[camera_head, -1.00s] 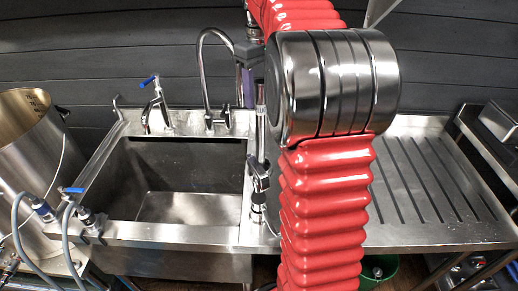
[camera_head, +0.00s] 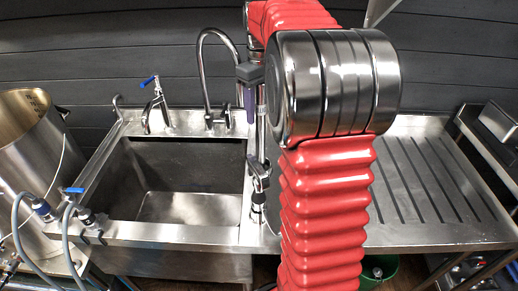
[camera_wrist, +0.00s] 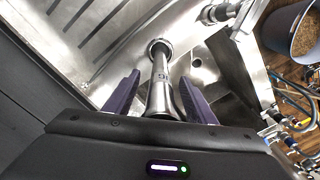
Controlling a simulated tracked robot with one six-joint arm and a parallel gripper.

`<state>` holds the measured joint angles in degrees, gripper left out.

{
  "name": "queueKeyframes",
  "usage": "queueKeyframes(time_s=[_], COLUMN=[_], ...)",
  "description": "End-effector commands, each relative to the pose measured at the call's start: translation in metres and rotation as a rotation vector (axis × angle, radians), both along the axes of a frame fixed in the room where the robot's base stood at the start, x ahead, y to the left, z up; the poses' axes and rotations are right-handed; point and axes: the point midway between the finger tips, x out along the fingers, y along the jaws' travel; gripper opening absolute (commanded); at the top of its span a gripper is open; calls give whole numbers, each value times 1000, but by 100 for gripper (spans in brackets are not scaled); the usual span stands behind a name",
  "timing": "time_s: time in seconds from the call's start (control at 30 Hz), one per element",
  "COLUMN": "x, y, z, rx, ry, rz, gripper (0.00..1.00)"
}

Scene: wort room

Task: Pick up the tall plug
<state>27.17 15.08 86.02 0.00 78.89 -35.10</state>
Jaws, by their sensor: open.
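The tall plug (camera_wrist: 159,88) is a slim metal tube in the wrist view, with a wider near end and a ringed far end. In the head view the tall plug (camera_head: 257,172) appears to stand upright by the basin's right side, partly hidden by my red arm. My gripper (camera_wrist: 159,74) is open, with its purple fingers on either side of the tube; I cannot tell whether they touch it. In the head view my gripper (camera_head: 250,97) shows beside the upper part of the plug, partly hidden by my arm.
The steel sink basin (camera_head: 187,172) lies left of the plug, with a tap (camera_head: 205,75) and a blue-handled valve (camera_head: 150,82) behind it. A grooved drainboard (camera_head: 425,180) lies right, bare where visible. A metal pot (camera_head: 35,140) and hoses (camera_head: 25,235) are at left.

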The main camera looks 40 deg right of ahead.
Motion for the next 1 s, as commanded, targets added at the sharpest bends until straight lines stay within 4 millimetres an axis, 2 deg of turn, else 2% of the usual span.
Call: queueKeyframes(time_s=[0.2, 0.9, 1.0], x=[0, 0, 0], y=[0, 0, 0], z=[0, 0, 0], rx=[0, 0, 0], ry=[0, 0, 0], rz=[0, 0, 0], gripper=[49, 0, 0])
